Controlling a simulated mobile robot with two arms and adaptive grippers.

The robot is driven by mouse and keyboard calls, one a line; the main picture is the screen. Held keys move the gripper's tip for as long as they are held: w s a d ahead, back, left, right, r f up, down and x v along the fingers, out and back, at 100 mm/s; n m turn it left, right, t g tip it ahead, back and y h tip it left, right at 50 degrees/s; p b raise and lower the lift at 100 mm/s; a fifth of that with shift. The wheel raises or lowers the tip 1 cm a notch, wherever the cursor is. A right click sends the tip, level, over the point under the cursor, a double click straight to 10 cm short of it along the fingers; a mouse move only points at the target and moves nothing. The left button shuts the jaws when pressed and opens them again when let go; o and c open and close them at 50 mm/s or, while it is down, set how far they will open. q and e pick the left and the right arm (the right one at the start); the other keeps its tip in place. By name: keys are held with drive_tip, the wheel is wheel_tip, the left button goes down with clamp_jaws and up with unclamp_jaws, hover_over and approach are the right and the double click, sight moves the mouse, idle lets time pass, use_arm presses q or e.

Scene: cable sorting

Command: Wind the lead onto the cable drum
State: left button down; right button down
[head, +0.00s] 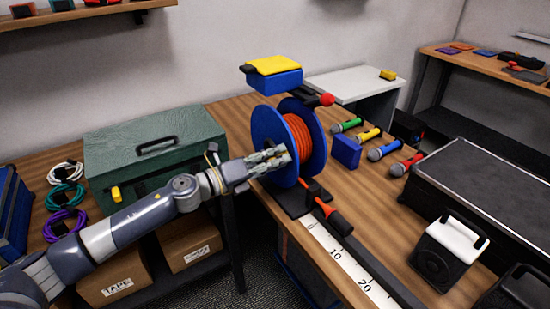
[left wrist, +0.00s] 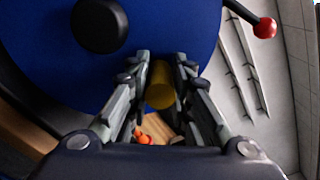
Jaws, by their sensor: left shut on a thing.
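The cable drum (head: 314,149) has blue flanges and stands on a black base at the bench edge. The orange lead (head: 298,138) is coiled between its flanges. An orange and black connector (head: 330,214) lies low in front of the drum, beside the white scale. My left gripper (head: 280,156) is at the drum's left face. In the left wrist view it is shut on a yellow crank knob (left wrist: 160,85), in front of the blue flange (left wrist: 165,25). The gripper hides part of the crank in the head view. My right gripper does not show.
A lever with a red ball (head: 327,99) sticks out at the drum's top right. A blue box (head: 346,151) and several microphones (head: 384,150) lie to the right. A black case (head: 485,185) fills the far right. A green toolbox (head: 150,150) stands behind my left arm.

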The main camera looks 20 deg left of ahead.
use_arm(q)
drive_tip(key=shift+d+f, duration=0.1)
drive_tip(key=shift+d, duration=0.05)
drive_tip(key=c, duration=1.4)
unclamp_jaws()
drive_tip(key=shift+c, duration=0.2)
drive_tip(key=shift+s, duration=0.15)
drive_tip(key=shift+v, duration=5.95)
drive_tip(key=shift+c, duration=0.4)
